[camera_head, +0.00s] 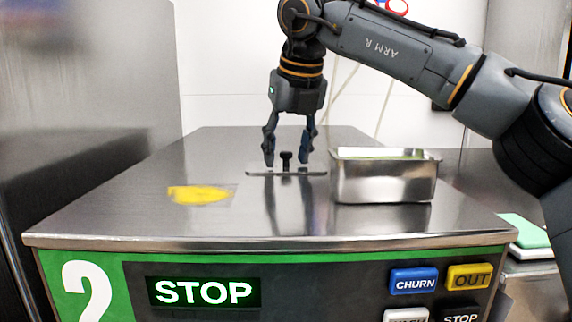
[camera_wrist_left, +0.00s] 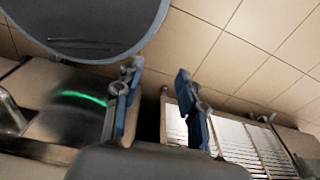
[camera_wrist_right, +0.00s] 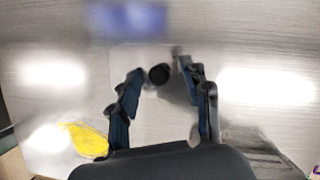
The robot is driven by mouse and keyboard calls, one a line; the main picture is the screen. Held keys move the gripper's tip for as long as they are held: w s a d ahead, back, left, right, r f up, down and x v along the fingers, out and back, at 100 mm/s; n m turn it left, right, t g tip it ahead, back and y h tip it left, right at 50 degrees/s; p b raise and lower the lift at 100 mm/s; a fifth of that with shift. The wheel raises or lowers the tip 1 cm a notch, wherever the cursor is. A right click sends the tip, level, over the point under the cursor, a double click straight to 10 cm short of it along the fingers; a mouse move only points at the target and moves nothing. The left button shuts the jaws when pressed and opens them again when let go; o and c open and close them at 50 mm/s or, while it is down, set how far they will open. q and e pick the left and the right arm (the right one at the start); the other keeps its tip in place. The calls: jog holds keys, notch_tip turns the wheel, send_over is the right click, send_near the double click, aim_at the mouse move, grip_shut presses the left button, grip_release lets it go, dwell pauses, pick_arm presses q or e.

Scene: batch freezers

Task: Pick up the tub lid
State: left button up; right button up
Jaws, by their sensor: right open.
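The tub lid (camera_head: 262,173) is a flat metal plate with a black knob (camera_head: 286,157), lying on the steel top of the machine. My right gripper (camera_head: 288,159) points down over it, open, with a finger on each side of the knob. In the right wrist view the knob (camera_wrist_right: 159,74) shows between the open fingertips, with a gap on each side. The steel tub (camera_head: 383,183) stands just right of the lid, with something green inside. My left gripper (camera_wrist_left: 158,76) shows only in its own wrist view, open and empty.
A yellow smear (camera_head: 199,194) lies on the machine top (camera_head: 150,222) left of the lid; it also shows in the right wrist view (camera_wrist_right: 86,140). The machine front carries a STOP display (camera_head: 203,292) and several buttons. The front of the top is clear.

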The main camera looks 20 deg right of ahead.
grip_shut()
